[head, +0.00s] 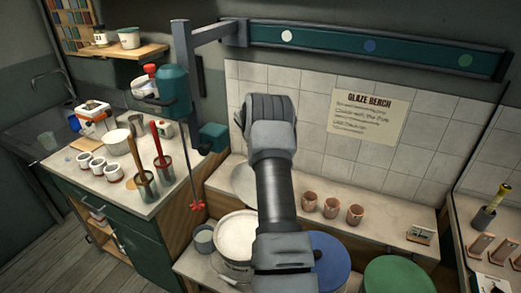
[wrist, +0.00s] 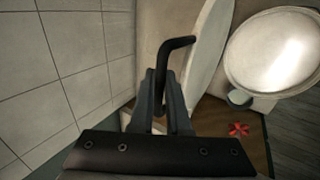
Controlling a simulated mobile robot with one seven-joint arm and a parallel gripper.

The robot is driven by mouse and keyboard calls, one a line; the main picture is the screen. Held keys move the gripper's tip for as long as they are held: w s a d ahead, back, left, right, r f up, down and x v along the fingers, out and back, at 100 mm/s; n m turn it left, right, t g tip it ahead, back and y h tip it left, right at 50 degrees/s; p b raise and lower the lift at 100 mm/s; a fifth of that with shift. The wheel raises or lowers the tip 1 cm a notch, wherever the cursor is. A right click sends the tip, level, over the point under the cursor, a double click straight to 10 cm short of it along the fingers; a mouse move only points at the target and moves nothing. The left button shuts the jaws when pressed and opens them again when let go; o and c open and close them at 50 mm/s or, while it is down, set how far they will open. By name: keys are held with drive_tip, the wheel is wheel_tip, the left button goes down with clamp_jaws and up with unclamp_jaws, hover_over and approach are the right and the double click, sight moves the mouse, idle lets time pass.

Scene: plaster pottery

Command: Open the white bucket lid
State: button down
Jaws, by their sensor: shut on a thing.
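The white bucket (head: 236,240) stands on the low bench, left of my arm in the head view. Its round top shows a pale white surface, and it also shows at the right in the wrist view (wrist: 280,55). The white lid (wrist: 207,60) is off the bucket, tilted steeply on edge near the tiled wall. In the head view part of the lid (head: 243,178) shows behind my arm. My gripper (wrist: 162,90) is shut on the lid's black bent handle (wrist: 176,43). In the head view my arm hides the gripper.
A blue round lid (head: 330,262) and a green one (head: 400,275) are right of my arm. Several terracotta cups (head: 332,207) stand on the ledge behind. A mixer with a red paddle (head: 198,206) hangs left of the bucket, above a small grey pail (head: 203,240).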

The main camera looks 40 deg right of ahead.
drive_tip(key=c, duration=0.9)
unclamp_jaws()
drive_tip(key=b+v, duration=0.3)
drive_tip(key=v, duration=1.4)
drive_tip(key=shift+r, duration=0.2)
drive_tip(key=shift+s+a, duration=0.15)
